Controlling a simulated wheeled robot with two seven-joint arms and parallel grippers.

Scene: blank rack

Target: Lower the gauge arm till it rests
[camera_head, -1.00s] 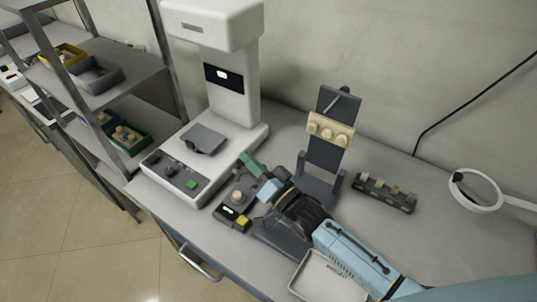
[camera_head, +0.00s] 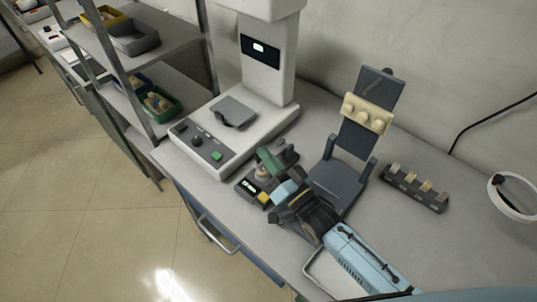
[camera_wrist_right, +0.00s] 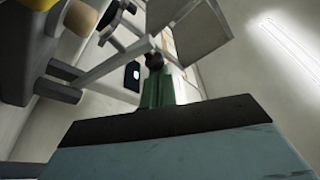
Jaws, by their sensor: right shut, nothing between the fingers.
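A small dark gauge unit (camera_head: 248,187) with a lit display and a yellow button stands on the bench, in front of the tall white machine. My right gripper (camera_head: 268,161), with green fingers, reaches over it from the lower right, shut and empty. Its wrist hides part of the unit. In the right wrist view the green fingers (camera_wrist_right: 157,88) are together, just below a dark round knob (camera_wrist_right: 153,61) beside a grey bar (camera_wrist_right: 112,66). I cannot tell whether they touch the knob, or which part is the gauge arm. My left gripper is not in view.
The white machine (camera_head: 268,62) stands behind left. A dark stand (camera_head: 352,140) with a cream knobbed block is close right of my wrist. A small dark rack (camera_head: 414,188) and a white ring (camera_head: 513,198) lie farther right. The bench between is clear.

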